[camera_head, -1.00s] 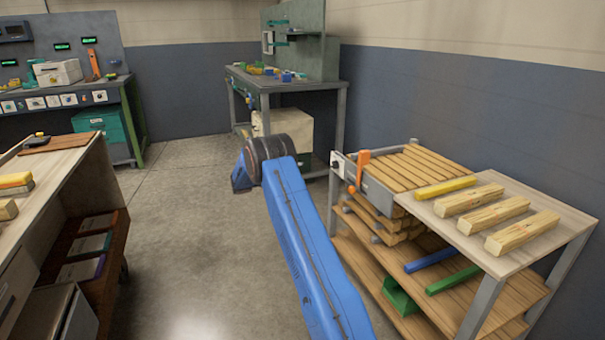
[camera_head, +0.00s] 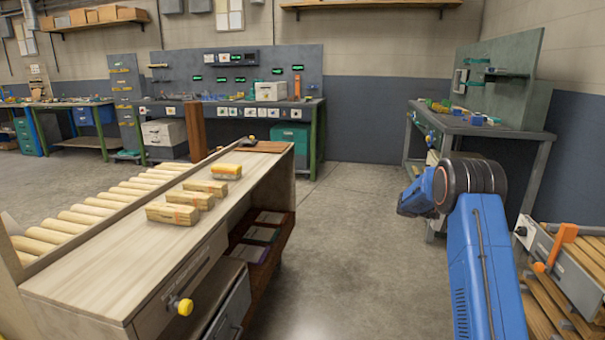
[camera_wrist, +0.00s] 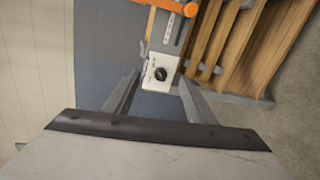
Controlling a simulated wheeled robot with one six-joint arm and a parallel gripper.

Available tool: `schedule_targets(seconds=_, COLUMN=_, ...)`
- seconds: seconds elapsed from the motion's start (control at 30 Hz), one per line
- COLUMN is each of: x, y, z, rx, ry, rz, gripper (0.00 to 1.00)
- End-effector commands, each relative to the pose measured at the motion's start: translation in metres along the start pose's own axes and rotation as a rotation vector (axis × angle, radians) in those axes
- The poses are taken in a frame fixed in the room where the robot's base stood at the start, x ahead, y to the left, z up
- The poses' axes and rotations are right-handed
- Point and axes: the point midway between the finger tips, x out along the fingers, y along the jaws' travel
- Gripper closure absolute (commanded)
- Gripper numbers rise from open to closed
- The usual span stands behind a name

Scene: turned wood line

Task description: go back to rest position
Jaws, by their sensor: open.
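My gripper (camera_wrist: 158,92) shows in the wrist view with its two grey fingers spread apart and nothing between them. Behind the gap is a white plate with a black knob (camera_wrist: 160,73), on the end of the slatted rack. In the head view my blue arm reaches up at the right, over open floor beside the rack; the fingertips cannot be made out there.
The slatted rack (camera_head: 567,268) with an orange lever stands close to my arm at the lower right. A wooden bench (camera_head: 120,275) with several wood blocks is at the left. A grey workbench (camera_head: 480,128) stands behind my arm. Floor (camera_head: 325,240) between is clear.

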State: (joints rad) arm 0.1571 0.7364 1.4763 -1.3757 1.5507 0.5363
Motion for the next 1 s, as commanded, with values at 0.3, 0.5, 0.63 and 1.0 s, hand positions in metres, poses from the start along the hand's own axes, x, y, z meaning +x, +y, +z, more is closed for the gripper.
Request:
schedule_targets(seconds=0.3, x=-0.032, y=0.043, z=0.083, rx=-0.005, ry=0.020, rz=-0.201, gripper=0.49)
schedule_targets(seconds=0.5, x=-0.052, y=0.059, z=0.138, rx=-0.006, ry=0.043, rz=-0.328, gripper=0.49)
schedule_targets(seconds=0.63, x=-0.066, y=0.065, z=0.174, rx=-0.006, ry=0.063, rz=-0.409, gripper=0.49)
schedule_targets(seconds=1.0, x=-0.104, y=0.071, z=0.281, rx=0.005, ry=0.140, rz=-0.638, gripper=0.49)
